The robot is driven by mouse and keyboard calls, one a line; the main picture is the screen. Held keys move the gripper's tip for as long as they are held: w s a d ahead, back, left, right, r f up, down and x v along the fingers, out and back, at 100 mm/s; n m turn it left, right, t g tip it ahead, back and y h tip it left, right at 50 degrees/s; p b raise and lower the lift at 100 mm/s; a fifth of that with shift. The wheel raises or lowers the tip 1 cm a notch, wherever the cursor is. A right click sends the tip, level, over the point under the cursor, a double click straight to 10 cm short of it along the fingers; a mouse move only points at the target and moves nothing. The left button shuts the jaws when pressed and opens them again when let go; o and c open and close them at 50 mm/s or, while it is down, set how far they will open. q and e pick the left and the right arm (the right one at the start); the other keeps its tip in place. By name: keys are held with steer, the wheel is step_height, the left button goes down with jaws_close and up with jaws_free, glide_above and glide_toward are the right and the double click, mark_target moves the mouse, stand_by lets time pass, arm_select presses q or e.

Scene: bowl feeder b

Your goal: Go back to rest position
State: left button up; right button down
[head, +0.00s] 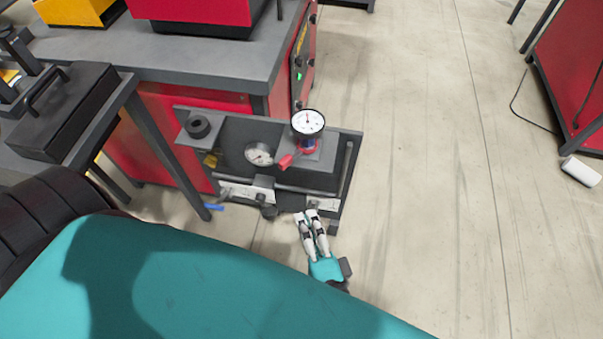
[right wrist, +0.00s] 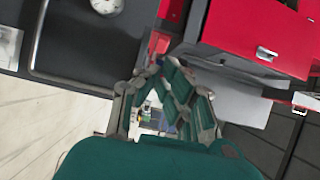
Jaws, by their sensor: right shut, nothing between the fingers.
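My right gripper (head: 312,222) is shut and empty in the head view. It hangs in front of the lower edge of a dark grey panel unit (head: 230,135) with gauges. In the right wrist view my right gripper's fingers (right wrist: 165,68) come together at the tips, with nothing held between them. A red part lies behind the fingertips there. My left gripper is not in view.
The panel unit carries a white dial gauge (head: 308,122), a second gauge (head: 259,154) and a red lever (head: 286,161). A grey-topped red workbench (head: 190,55) stands behind it. A black case (head: 62,112) lies at left.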

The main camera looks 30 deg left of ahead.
steer(key=shift+s+d, duration=0.25)
steer(key=shift+d, duration=0.05)
stand_by(0.4)
